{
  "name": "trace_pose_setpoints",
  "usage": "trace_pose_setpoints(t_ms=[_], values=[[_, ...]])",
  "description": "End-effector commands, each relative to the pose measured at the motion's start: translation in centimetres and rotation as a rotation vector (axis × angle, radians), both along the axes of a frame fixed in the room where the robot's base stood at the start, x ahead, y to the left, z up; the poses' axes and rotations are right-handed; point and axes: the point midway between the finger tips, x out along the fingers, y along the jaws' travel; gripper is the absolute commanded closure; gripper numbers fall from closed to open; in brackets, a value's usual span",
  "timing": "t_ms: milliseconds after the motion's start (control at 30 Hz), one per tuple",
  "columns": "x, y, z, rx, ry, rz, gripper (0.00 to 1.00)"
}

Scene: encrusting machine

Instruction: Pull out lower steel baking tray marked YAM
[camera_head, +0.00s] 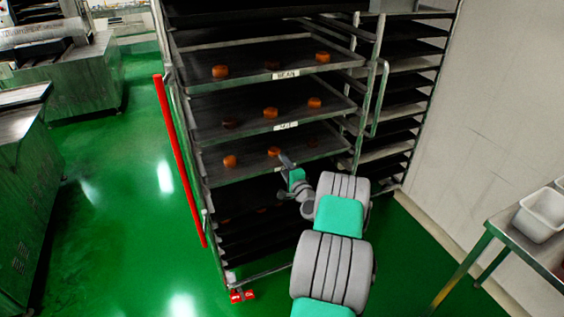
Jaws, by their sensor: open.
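A tall steel rack holds several baking trays with round brown cakes. The top tray in clear view (245,70) has a white label that seems to read BEAN. The tray below it (250,122) has a white label too small to read. A third, lower tray (245,173) holds cakes too; no label shows on it, and my gripper and arm cover part of its front edge. I cannot tell which tray is marked YAM. My gripper (286,160) is open, at the front of the third tray; contact cannot be told.
The rack (190,165) has upright posts and a red bar (178,160) at its left. Dark trays fill its lower slots. A steel table (510,225) with white bins (543,213) stands right. Steel machines stand left; the green floor between is clear.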

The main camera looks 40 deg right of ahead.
Motion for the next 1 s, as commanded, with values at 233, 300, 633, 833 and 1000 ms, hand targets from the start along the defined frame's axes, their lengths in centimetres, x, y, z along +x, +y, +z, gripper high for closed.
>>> trace_pose_setpoints(t_ms=[233,300,633,833,1000], values=[[1.8,-0.5,0.0,0.0,0.001,0.0,0.55],[1.8,-0.5,0.0,-0.001,0.001,0.0,0.55],[1.8,-0.5,0.0,-0.002,0.002,0.0,0.75],[1.8,-0.5,0.0,-0.001,0.002,0.0,0.91],[1.8,-0.5,0.0,-0.001,0.002,0.0,1.0]])
